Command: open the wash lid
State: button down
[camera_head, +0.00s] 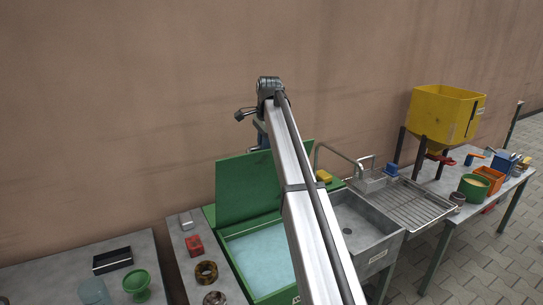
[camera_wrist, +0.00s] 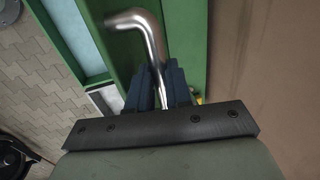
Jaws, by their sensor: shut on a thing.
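The green wash lid (camera_head: 245,185) stands raised, close to upright, at the back of the green wash tank (camera_head: 214,215) in the head view. Pale blue liquid (camera_head: 262,262) shows in the tank below it. In the wrist view a bent silver handle (camera_wrist: 145,24) runs down between the dark fingers of my gripper (camera_wrist: 162,88), which is shut on it. A green panel (camera_wrist: 184,35), apparently the lid, lies behind the handle. In the head view my gripper (camera_head: 261,140) is at the lid's upper right edge, partly hidden by my arm.
A metal sink (camera_head: 360,228) with a tap and drainboard (camera_head: 412,203) stands to the right. A yellow hopper (camera_head: 444,115) is beyond it. A red block (camera_head: 194,246) and ring parts (camera_head: 206,272) lie left of the tank. A brown wall (camera_head: 120,110) is behind the lid.

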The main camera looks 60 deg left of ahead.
jog(key=shift+a+f, duration=0.15)
jog(key=shift+a, duration=0.7)
jog(key=c, duration=1.4)
grip_release()
jog(key=o, duration=0.3)
jog(key=shift+o, duration=0.2)
notch_tip(320, 180, up, 14)
jog(key=d, duration=0.2)
jog(key=shift+d, duration=0.3)
jog(key=shift+f, duration=0.15)
